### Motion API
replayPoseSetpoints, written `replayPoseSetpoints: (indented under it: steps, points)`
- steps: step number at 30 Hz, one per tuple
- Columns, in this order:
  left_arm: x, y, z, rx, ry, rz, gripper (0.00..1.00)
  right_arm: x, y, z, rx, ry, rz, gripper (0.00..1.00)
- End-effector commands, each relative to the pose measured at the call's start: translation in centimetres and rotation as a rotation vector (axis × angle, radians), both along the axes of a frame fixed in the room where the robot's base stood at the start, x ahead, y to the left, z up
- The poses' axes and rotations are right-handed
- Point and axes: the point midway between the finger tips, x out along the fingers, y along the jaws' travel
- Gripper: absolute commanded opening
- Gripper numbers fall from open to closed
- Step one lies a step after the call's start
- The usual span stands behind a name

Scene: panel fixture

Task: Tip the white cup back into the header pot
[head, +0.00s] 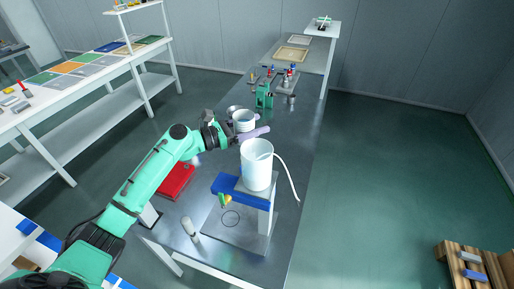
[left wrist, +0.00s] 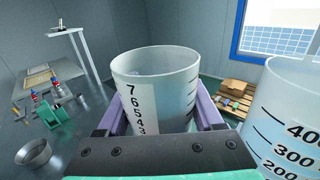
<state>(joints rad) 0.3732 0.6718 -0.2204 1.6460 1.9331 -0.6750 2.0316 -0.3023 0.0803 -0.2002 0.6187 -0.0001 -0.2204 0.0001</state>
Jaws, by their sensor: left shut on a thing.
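The white cup (head: 243,118) is held at the far left side of the header pot. In the left wrist view the cup (left wrist: 158,82) is translucent, carries a printed number scale and looks about upright. My left gripper (head: 250,134) is shut on it, with a purple finger (left wrist: 207,108) on each side. The header pot (head: 257,168) is a larger white open pot on a stand with a blue block (head: 232,188). In the left wrist view the pot (left wrist: 288,125) is close on the right, apart from the cup. My right gripper is not in view.
A white hose (head: 291,180) hangs from the pot's right side. A red box (head: 176,181) and a pale cylinder (head: 189,229) are on the bench. A metal bowl (left wrist: 33,154) and green fixture (head: 264,97) stand farther back.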

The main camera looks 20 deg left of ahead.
Motion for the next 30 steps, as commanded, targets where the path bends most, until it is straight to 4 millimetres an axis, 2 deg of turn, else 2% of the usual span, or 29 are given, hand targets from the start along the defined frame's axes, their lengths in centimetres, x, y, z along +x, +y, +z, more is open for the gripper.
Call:
replayPoseSetpoints:
  steps: [6,9,21,24,30]
  points:
    - [-0.4,-0.3,0.3,0.043,-0.064,0.000,0.00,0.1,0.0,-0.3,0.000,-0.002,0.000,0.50]
    - [-0.6,-0.4,0.0,0.074,-0.107,0.001,0.00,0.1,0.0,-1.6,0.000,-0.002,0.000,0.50]
    - [-1.8,-1.1,1.1,0.185,-0.275,0.001,0.00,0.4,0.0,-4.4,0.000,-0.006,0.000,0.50]
    - [-2.1,-1.4,3.7,0.214,-0.318,0.000,0.00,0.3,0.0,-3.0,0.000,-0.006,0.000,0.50]
    - [-2.7,-1.8,7.0,0.269,-0.399,-0.001,0.00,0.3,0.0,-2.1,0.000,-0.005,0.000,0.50]
